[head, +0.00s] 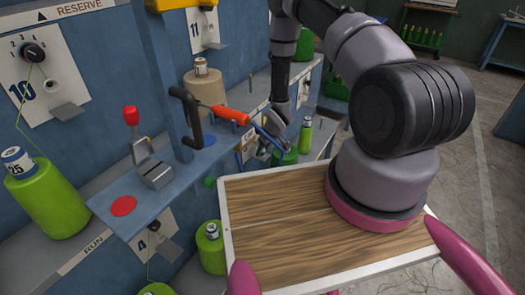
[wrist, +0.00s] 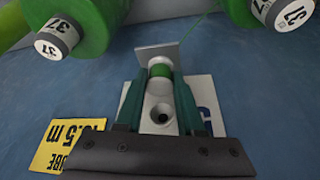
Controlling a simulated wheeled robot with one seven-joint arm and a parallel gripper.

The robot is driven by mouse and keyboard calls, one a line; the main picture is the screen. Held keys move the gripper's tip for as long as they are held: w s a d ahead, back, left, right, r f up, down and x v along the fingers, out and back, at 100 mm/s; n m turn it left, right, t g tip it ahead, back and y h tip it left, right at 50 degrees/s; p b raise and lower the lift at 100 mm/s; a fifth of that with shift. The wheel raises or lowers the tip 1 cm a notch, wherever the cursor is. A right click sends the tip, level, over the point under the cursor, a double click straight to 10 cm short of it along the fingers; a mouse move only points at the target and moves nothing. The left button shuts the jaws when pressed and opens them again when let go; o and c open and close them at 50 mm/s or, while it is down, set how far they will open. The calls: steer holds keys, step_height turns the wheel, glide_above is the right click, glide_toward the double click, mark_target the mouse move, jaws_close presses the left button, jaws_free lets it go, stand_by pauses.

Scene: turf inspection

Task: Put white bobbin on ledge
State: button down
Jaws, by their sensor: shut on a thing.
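My gripper (wrist: 159,84) is shut on a small pale bobbin (wrist: 159,68) with a green band, held between its two teal fingers in the wrist view. A light grey ledge (wrist: 157,50) is right behind the bobbin's pale end, on a white panel (wrist: 196,92) with a round hole. I cannot tell whether bobbin and ledge touch. In the head view my gripper (head: 272,140) is low beside the blue wall, and the bobbin is hidden there.
Green cones with white caps marked 37 (wrist: 57,38) flank the ledge in the wrist view. A yellow label (wrist: 72,140) is on the wall.

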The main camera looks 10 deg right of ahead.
steer(key=c, duration=0.5)
jaws_free()
